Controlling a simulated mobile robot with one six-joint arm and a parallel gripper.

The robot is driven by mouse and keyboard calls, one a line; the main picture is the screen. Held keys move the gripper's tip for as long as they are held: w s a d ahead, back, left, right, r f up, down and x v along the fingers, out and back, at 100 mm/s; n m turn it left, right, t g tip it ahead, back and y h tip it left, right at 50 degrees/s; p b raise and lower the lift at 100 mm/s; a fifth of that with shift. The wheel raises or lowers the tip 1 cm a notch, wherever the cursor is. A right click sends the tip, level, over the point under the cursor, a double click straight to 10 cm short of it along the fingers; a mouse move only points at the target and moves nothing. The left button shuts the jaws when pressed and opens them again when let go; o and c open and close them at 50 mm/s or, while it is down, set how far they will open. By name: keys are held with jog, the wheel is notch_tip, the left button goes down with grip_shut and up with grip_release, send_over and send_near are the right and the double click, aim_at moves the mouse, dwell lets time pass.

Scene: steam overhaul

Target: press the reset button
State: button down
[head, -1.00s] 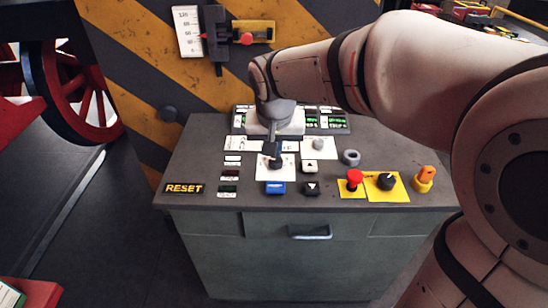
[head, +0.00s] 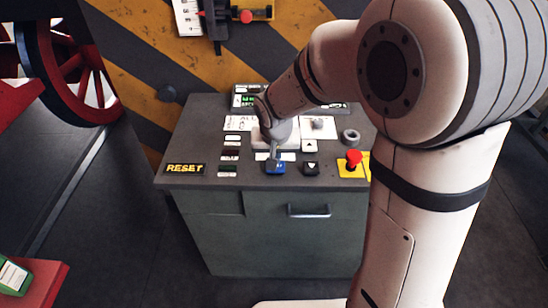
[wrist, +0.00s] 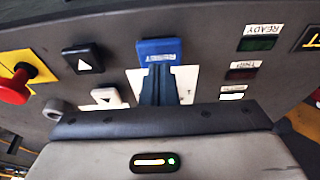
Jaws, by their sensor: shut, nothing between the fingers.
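A black plate with yellow RESET lettering (head: 184,169) lies at the console's front left corner. My gripper (head: 274,158) is shut and empty, pointing down at the blue button. In the wrist view its fingertips (wrist: 157,70) overlap the button's near edge; I cannot tell whether they touch it.
A black arrow button (head: 311,168), a white arrow button (head: 309,146), a grey ring (head: 350,136) and a red mushroom knob (head: 353,157) stand right of the blue button. Small indicator lamps (head: 230,154) are on its left. A striped panel (head: 150,60) rises behind the console.

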jog(key=shift+f, duration=0.8)
